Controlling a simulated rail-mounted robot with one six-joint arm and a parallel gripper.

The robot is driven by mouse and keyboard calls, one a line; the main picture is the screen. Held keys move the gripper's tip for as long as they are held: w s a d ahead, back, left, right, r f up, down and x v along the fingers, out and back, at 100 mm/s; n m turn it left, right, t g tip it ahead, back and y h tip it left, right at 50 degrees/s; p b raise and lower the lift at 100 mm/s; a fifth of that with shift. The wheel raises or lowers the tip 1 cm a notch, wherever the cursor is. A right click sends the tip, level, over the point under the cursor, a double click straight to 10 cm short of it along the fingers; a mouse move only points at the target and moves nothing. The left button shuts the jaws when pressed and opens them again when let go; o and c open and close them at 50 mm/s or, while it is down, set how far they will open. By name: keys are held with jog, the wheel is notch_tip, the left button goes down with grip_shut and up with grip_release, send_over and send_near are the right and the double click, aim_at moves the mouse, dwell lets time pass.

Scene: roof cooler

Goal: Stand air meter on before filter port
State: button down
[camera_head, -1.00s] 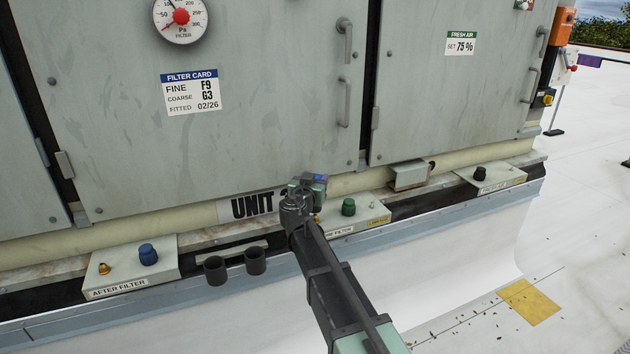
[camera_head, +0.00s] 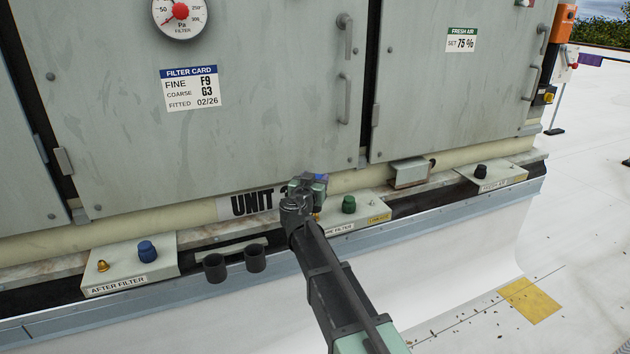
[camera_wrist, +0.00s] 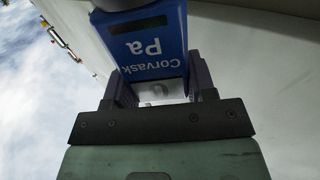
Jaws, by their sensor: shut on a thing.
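My gripper (camera_wrist: 160,95) is shut on the blue air meter (camera_wrist: 150,52), which is marked "Corvask Pa". In the head view only a small blue part of the meter (camera_head: 320,177) shows past my gripper (camera_head: 307,188). Gripper and meter are over the left end of the before filter plate (camera_head: 352,212), whose label is partly covered by my arm. A green cap (camera_head: 349,204) stands on that plate, right of the gripper. The before filter port is mostly hidden behind the gripper; I cannot tell whether the meter touches it.
The after filter plate (camera_head: 128,270) at left carries a brass port (camera_head: 102,265) and a blue cap (camera_head: 147,251). Two dark cups (camera_head: 234,263) hang beside it. Another plate (camera_head: 490,176) with a black cap is at right. The cabinet doors (camera_head: 250,120) rise close behind.

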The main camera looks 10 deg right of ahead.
jog(key=shift+f, duration=0.15)
jog(key=shift+f+b, duration=1.6)
jog(key=shift+b, duration=0.15)
jog(key=shift+c, duration=1.8)
grip_release()
